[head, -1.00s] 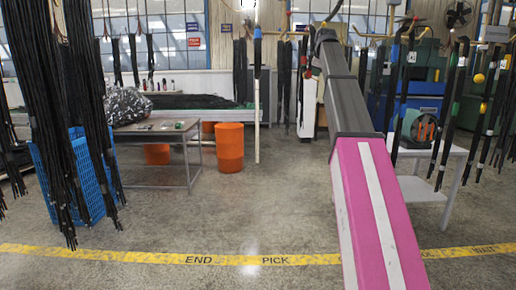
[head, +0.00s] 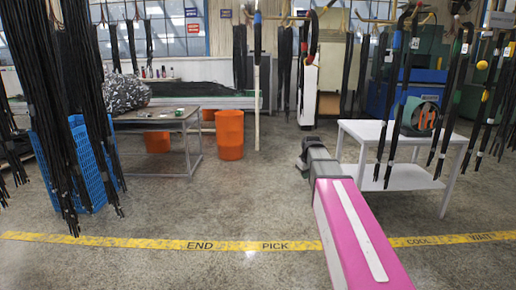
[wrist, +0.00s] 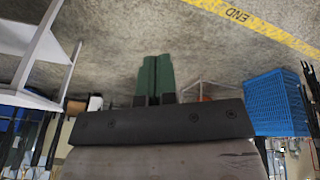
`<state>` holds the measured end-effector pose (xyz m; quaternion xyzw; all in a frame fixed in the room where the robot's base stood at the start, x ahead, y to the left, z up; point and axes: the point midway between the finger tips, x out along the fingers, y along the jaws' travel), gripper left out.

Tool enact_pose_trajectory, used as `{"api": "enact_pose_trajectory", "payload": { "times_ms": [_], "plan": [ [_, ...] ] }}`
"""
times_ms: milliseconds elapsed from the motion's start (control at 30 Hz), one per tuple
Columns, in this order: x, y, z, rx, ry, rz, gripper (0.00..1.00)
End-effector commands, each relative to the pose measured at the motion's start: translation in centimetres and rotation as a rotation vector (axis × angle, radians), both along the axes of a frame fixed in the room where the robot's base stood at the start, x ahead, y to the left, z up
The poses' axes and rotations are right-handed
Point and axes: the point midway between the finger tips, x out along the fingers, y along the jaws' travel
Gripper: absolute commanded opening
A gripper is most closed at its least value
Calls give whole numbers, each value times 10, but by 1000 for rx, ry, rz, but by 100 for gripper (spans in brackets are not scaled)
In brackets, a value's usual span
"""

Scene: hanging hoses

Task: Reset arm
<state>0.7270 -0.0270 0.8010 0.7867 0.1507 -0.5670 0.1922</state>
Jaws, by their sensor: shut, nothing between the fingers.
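My arm, with a pink link carrying a white stripe, reaches forward from the bottom right of the head view. It ends in a grey section low over the floor, beside the white table. My gripper (wrist: 156,80) shows two green fingers side by side in the wrist view, shut and empty. The fingers cannot be made out in the head view. Black hoses (head: 400,95) hang at the right, and more hang in a thick bundle (head: 88,110) at the left; the gripper touches none that I can see.
A white table (head: 395,134) stands right of my arm's end. An orange bin (head: 229,135), a grey work table (head: 190,122) and a blue crate (head: 84,165) are left. A yellow floor line (head: 130,241) crosses the front. The floor between is clear.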

Motion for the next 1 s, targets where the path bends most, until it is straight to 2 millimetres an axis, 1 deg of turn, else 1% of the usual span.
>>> {"api": "enact_pose_trajectory", "payload": {
  "times_ms": [33, 67, 100, 167, 200, 267, 300, 367, 400, 467, 500, 600, 700, 733, 833, 1000],
  "plan": [
    [-22, 3, -24, 9, 25, -29, 0],
    [-30, 4, -35, 15, 38, -49, 0],
    [-42, 6, -50, 22, 56, -75, 0],
    [-60, 9, -72, 30, 82, -113, 0],
    [-73, 10, -86, 36, 99, -139, 0],
    [-92, 13, -106, 43, 124, -177, 0],
    [-105, 14, -118, 47, 140, -204, 0],
    [-125, 17, -137, 52, 166, -244, 0],
    [-139, 18, -149, 55, 182, -270, 0],
    [-160, 20, -166, 58, 207, -309, 0],
    [-173, 21, -176, 60, 222, -336, 0],
    [-205, 23, -198, 61, 258, -396, 0],
    [-228, 25, -213, 61, 284, -443, 0],
    [-234, 25, -216, 61, 290, -453, 0],
    [-246, 26, -225, 60, 304, -480, 0],
    [-251, 27, -228, 61, 309, -495, 0]
  ]
}}
